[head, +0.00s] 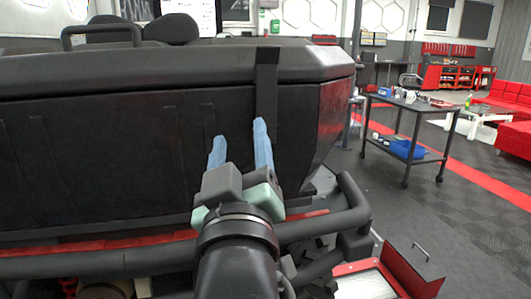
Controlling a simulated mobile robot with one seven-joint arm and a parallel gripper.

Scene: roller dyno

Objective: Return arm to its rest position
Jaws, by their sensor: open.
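My gripper (240,146) is in the middle of the head view, at the end of my dark arm. Its two light blue fingers point up and away from me and stand apart, with nothing between them. Behind the fingers is the black rear panel (120,160) of a vehicle. The right finger overlaps the lower part of a black strap (266,80) in the picture. I cannot tell whether the fingers touch the panel.
The vehicle's black tubular bumper (335,222) runs below my gripper. A wheeled cart (408,108) with items stands to the right, beside red seating (513,95). Floor between them is clear.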

